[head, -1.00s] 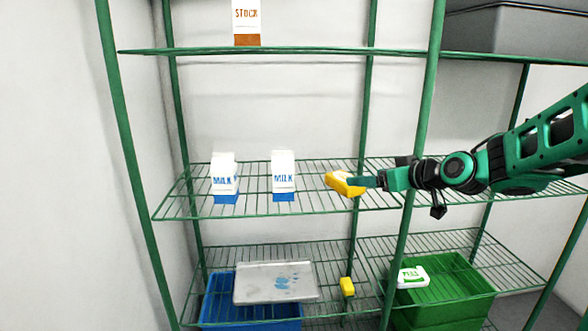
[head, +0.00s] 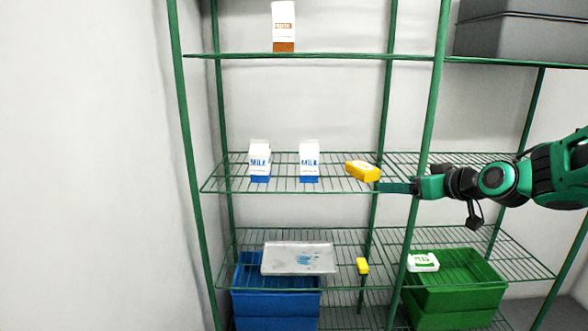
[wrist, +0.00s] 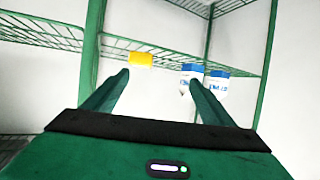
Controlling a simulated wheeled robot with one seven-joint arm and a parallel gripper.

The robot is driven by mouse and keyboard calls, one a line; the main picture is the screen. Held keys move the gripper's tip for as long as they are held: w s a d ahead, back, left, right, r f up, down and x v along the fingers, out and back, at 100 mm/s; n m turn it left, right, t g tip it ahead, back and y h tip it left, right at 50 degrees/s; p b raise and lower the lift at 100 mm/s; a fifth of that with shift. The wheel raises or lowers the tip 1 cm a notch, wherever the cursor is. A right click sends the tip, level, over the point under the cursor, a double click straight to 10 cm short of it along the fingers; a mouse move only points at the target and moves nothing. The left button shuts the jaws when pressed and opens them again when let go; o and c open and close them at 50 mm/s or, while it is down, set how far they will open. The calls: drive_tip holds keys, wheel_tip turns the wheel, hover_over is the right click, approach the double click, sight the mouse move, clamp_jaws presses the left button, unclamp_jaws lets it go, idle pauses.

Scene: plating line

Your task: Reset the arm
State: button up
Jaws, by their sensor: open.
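My gripper (head: 382,187) is open and empty beside the right part of the middle shelf. Both fingers (wrist: 158,82) stand apart in the wrist view. A yellow block-like item (head: 362,171) lies on the middle shelf just left of and above the fingertips; it also shows beyond the fingers in the wrist view (wrist: 141,59). A gap between it and the fingers shows in the wrist view.
Two milk cartons (head: 260,161) (head: 309,161) stand on the middle shelf, left of the yellow item. A green post (head: 428,130) rises close to my arm. A stock carton (head: 283,27) is above; a tray (head: 299,259), blue crate (head: 250,305) and green crate (head: 460,300) are below.

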drive_tip(key=s+d+f+m+g+h, duration=0.2)
drive_tip(key=s+d+f+g, duration=0.15)
drive_tip(key=s, duration=0.55)
drive_tip(key=s+d+f+m+g+h, duration=0.1)
drive_tip(key=s+d+f+m+g, duration=0.25)
drive_tip(key=s, duration=0.55)
drive_tip(key=s+d+f+m+g+h, duration=0.2)
drive_tip(key=s+d+f, duration=0.3)
drive_tip(key=s, duration=0.4)
drive_tip(key=s+f+m+g, duration=0.1)
drive_tip(key=s+m+g, duration=0.2)
drive_tip(key=s, duration=1)
drive_tip(key=shift+d+g, duration=0.3)
drive_tip(key=shift+f, duration=0.1)
drive_tip(key=shift+w+f, duration=0.25)
drive_tip(key=shift+w, duration=0.4)
